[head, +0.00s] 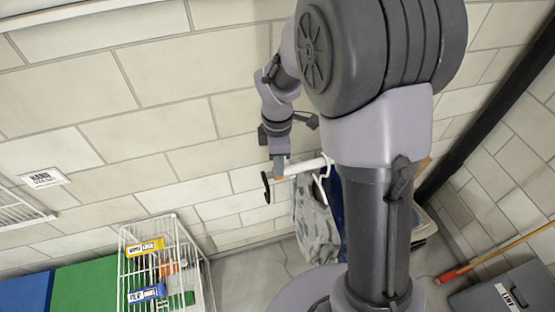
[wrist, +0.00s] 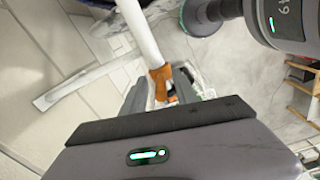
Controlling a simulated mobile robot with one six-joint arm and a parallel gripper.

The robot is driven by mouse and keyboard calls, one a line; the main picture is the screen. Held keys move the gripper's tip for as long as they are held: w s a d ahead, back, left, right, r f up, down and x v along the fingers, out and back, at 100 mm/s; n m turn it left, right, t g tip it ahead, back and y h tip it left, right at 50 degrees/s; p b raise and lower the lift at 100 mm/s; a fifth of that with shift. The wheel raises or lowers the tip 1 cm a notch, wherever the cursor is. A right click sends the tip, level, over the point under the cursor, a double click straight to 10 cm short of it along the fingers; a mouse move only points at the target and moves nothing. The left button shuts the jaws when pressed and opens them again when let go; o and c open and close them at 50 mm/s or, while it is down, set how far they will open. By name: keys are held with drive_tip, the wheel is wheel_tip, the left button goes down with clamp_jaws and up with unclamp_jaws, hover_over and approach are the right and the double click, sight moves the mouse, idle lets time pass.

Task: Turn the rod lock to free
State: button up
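A white rod (wrist: 138,30) runs down from the top of the wrist view to an orange-brown piece (wrist: 160,80), which looks like the rod lock. My gripper (wrist: 162,84) has its two dark fingers apart, one on each side of this piece. I cannot tell whether they touch it. In the head view my gripper (head: 279,172) points down at the left part of the white rod (head: 305,167). The lock's turn position is not clear.
Grey and dark blue garments (head: 316,215) hang under the rod. A black hook (head: 266,188) shows at its left. A white wire basket (head: 165,265) stands at lower left. An orange-tipped pole (head: 490,255) leans at right. A brick wall lies behind.

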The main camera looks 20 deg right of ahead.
clamp_jaws()
drive_tip(key=shift+s, duration=0.1)
idle(1.2)
